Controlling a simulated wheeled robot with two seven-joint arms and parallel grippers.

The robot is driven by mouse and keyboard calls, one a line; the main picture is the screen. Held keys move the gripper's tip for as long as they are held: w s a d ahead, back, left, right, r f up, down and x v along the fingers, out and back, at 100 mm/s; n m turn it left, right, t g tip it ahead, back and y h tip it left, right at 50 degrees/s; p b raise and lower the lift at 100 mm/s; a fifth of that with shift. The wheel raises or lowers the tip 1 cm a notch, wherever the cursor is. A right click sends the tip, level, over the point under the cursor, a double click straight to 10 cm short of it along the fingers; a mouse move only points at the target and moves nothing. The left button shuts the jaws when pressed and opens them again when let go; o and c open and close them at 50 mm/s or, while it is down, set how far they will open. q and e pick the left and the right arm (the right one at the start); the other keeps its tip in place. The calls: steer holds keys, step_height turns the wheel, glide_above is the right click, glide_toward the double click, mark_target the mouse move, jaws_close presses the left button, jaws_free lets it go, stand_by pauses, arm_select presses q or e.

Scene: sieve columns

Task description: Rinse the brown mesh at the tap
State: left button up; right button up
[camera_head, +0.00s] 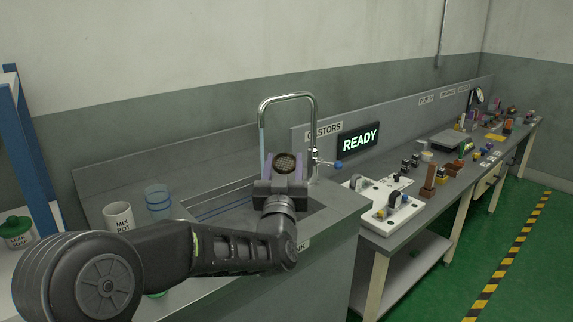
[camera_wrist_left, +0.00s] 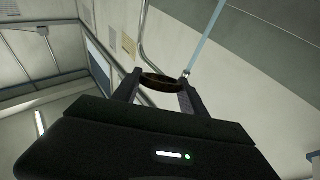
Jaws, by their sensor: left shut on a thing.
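The brown mesh (camera_head: 284,162) is a round sieve with a dark rim. My left gripper (camera_head: 284,172) is shut on it and holds it above the sink (camera_head: 232,203), in front of the tap (camera_head: 287,97). The tap is a tall silver gooseneck. A pale blue water stream (camera_head: 262,140) runs from its spout, just left of the mesh in the head view. In the left wrist view the mesh rim (camera_wrist_left: 162,82) sits between the fingers, and the stream (camera_wrist_left: 205,40) shows beside it. I cannot tell whether water touches the mesh. My right gripper is out of view.
A white mix pot (camera_head: 119,217) and a clear blue-tinted cup (camera_head: 158,198) stand left of the sink. A READY sign (camera_head: 358,140) is on the back panel. A white fixture board (camera_head: 385,205) and several small parts fill the bench at the right.

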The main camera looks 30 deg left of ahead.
arm_select(q)
steer(key=w+a+f, duration=0.2)
steer(key=w+a, duration=0.5)
steer(key=a, duration=0.2)
steer(key=shift+w+a+f, duration=0.15)
steer(key=shift+a+f, duration=0.1)
steer(key=shift+a, duration=0.05)
stand_by(0.3)
stand_by(0.4)
steer(key=shift+w+d+b, duration=0.35)
steer(key=shift+w+b, duration=0.1)
steer(key=shift+b, duration=0.1)
stand_by(0.4)
